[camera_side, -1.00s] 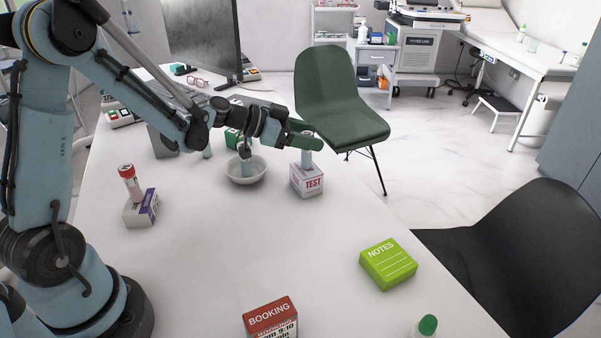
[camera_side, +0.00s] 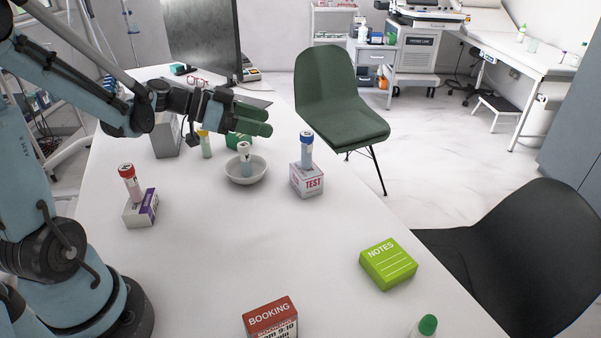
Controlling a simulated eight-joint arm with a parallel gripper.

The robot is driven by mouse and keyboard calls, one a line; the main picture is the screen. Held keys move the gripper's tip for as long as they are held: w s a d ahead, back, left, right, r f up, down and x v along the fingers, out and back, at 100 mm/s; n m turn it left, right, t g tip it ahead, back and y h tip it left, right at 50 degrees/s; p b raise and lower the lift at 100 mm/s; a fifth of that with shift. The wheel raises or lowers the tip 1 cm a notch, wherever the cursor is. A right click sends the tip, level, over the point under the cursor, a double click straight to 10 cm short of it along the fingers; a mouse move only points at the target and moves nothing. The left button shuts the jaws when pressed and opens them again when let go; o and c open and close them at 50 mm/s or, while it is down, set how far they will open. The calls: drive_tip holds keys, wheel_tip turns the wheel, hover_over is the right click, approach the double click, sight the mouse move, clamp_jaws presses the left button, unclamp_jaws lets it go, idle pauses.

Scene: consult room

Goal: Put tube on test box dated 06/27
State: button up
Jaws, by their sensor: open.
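A blue-capped tube (camera_side: 306,149) stands upright on the white and red TEST box (camera_side: 307,180) near the table's back right. No date can be read on the box. My gripper (camera_side: 269,121), with green fingers, is open and empty. It is above and to the left of the blue-capped tube, apart from it. A white-capped tube (camera_side: 245,160) stands in a white bowl (camera_side: 247,172) below the gripper. A red-capped tube (camera_side: 130,184) stands on a white and purple box (camera_side: 142,208) at the left. A yellow-capped tube (camera_side: 205,143) stands behind the bowl.
A green NOTES box (camera_side: 388,263) and a red BOOKING box (camera_side: 270,320) lie toward the front. A green-capped tube (camera_side: 427,325) is at the front edge. A monitor (camera_side: 203,40) stands at the back. The middle of the white table (camera_side: 230,245) is clear.

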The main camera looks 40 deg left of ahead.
drive_tip(key=s+d+f+n+g+y, duration=0.2)
drive_tip(key=s+d+n+g+y, duration=0.2)
drive_tip(key=s, duration=0.8)
drive_tip(key=d+n+y, duration=0.2)
drive_tip(key=d+y, duration=0.1)
drive_tip(key=d, duration=0.1)
drive_tip(key=shift+f+n, duration=0.25)
drive_tip(key=shift+n, duration=0.15)
